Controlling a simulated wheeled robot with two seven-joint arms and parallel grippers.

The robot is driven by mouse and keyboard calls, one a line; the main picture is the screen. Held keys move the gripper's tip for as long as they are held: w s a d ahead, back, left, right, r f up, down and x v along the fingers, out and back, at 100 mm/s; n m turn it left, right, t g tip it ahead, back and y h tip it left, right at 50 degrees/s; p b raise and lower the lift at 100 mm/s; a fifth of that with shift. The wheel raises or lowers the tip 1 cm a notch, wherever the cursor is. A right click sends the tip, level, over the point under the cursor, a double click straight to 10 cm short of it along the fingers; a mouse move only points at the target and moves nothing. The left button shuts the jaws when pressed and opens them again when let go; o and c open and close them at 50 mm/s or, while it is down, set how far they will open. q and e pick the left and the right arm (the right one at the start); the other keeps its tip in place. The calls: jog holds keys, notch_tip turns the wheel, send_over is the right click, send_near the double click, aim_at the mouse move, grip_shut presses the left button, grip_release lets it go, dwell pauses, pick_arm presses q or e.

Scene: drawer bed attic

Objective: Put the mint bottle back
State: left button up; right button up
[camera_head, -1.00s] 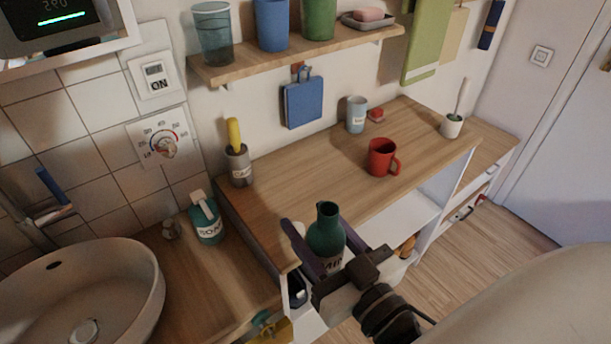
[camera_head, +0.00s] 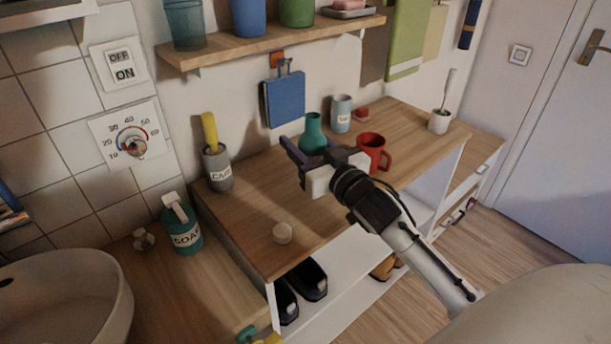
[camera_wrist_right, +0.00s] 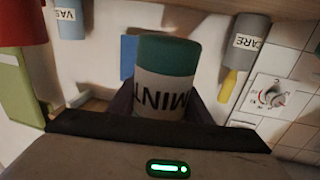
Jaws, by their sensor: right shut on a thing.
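The mint bottle (camera_head: 313,132) is teal green with a narrow neck. My right gripper (camera_head: 312,156) is shut on it over the back part of the wooden counter (camera_head: 262,195), in front of the hanging blue board. In the head view the gripper hides the lower bottle, so I cannot tell whether it touches the counter. The right wrist view shows the bottle (camera_wrist_right: 165,75) between the fingers, its white MINT label upside down. My left gripper is not in view.
A red mug (camera_head: 371,152) stands right of the bottle, and a blue-grey cup (camera_head: 341,114) behind it. A grey CARE cup (camera_head: 217,168) stands at the left. A wall shelf (camera_head: 270,42) hangs above.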

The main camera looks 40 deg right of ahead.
jog(key=shift+f+b, duration=0.4)
jog(key=shift+f, duration=2.4)
jog(key=shift+f, duration=0.2)
jog(key=o, duration=1.1)
jog(key=shift+r, duration=0.1)
jog(key=shift+r, duration=0.15)
jog(key=s, duration=0.8)
jog(key=s+a, duration=0.1)
jog(key=s, duration=0.3)
